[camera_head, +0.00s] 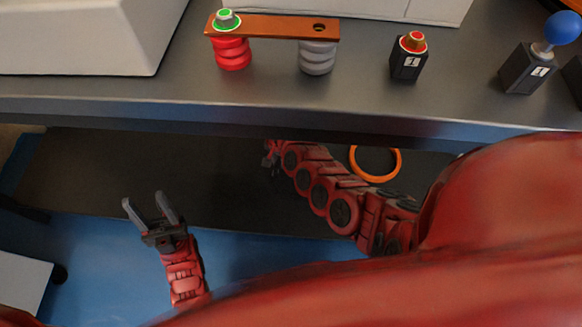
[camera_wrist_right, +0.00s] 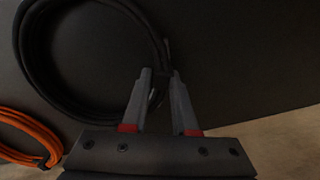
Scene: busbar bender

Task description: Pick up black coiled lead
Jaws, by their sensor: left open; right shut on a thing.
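The black coiled lead (camera_wrist_right: 88,108) fills the upper left of the right wrist view, on or just above a dark surface. My right gripper (camera_wrist_right: 160,76) is shut on the near right side of its coil, with the cable between the fingers. In the head view my right arm reaches under the bench; its gripper (camera_head: 270,150) is small and dark there, and I cannot make out the black lead. My left gripper (camera_head: 149,203) is open and empty in front of the lower shelf.
An orange coiled lead (camera_head: 375,176) lies on the dark lower shelf (camera_head: 100,170); it also shows in the right wrist view (camera_wrist_right: 40,137). The bench edge (camera_head: 240,118) overhangs my right arm. A copper bar (camera_head: 272,27) on insulators, and two black blocks, stand on the bench.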

